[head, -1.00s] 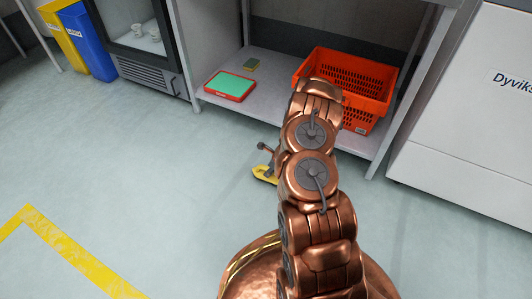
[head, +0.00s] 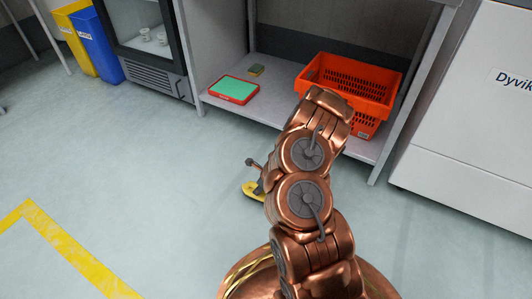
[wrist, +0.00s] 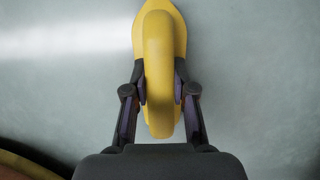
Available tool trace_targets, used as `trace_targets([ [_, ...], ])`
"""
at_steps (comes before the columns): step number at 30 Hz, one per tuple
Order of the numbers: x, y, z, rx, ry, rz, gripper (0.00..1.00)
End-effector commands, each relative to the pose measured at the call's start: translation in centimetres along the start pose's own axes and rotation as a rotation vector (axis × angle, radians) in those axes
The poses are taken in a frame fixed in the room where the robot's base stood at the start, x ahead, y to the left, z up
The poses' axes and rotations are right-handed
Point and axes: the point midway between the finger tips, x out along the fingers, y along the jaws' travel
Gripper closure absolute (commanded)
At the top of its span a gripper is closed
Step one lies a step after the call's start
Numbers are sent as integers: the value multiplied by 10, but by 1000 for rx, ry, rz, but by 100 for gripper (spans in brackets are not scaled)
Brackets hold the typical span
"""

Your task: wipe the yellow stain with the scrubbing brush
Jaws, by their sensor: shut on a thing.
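The scrubbing brush (wrist: 160,70) is yellow with a rounded, elongated body. My gripper (wrist: 160,88) is shut on it, with a dark finger against each side. In the head view the brush (head: 251,192) shows as a small yellow piece low over the grey floor, left of my arm. My gripper there is partly hidden behind my arm links. The underside of the brush is hidden, and I cannot tell whether it touches the floor. I cannot make out a separate yellow stain in either view.
A low grey shelf (head: 275,113) holds an orange tote (head: 335,100), a red tray (head: 233,100) with a green inside, and a small sponge-like block (head: 256,70). A white appliance (head: 465,140) stands at right. Yellow floor marking (head: 75,255) runs at lower left. The left floor is open.

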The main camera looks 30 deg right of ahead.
Motion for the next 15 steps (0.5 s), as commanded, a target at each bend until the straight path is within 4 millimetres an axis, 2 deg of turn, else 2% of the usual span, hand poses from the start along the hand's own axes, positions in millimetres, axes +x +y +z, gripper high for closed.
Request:
trace_targets([
  [2,0,6,2,5,-3,2,100],
  [4,-7,6,5,4,-1,1,100],
  [6,-27,3,10,4,-2,-3,100],
  [15,-51,4,21,2,1,-2,100],
])
